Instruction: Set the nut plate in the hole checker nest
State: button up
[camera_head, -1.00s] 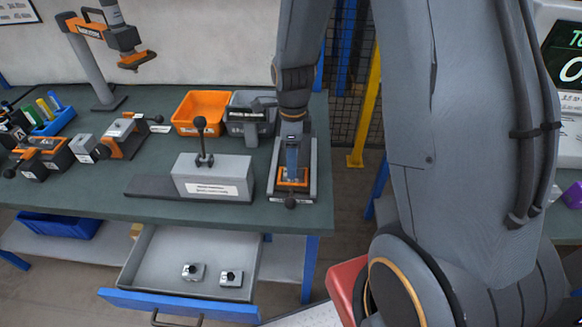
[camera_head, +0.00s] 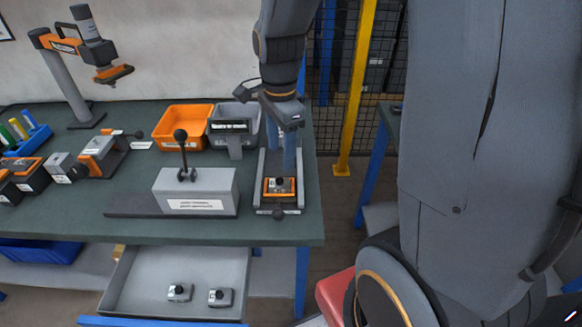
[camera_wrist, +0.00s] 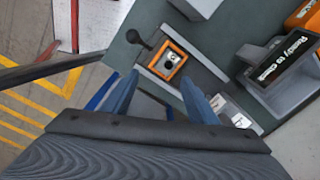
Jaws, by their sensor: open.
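The hole checker nest is an orange square frame (camera_head: 266,190) on a grey fixture at the right end of the green bench. It also shows in the wrist view (camera_wrist: 154,68). A light grey nut plate (camera_head: 280,187) with a dark round knob lies inside the frame and looks flat; in the wrist view the plate (camera_wrist: 172,56) sits within the orange border. My gripper (camera_head: 285,165) is above the nest, its blue fingers pointing down. In the wrist view my gripper (camera_wrist: 160,80) has its fingers apart with nothing between them, clear of the plate.
An open drawer (camera_head: 140,283) below the bench holds two similar grey knobbed pieces (camera_head: 180,292). A grey block with a black lever (camera_head: 195,190) stands left of the nest. A yellow post (camera_head: 355,90) rises at right.

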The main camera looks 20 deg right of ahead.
jog(key=s+n+t, duration=0.1)
jog(key=s+n, duration=0.7)
jog(key=n, duration=0.8)
jog(key=shift+s+n, duration=0.15)
jog(key=shift+n, duration=0.25)
jog(key=shift+a, duration=0.1)
jog(key=shift+c, duration=0.5)
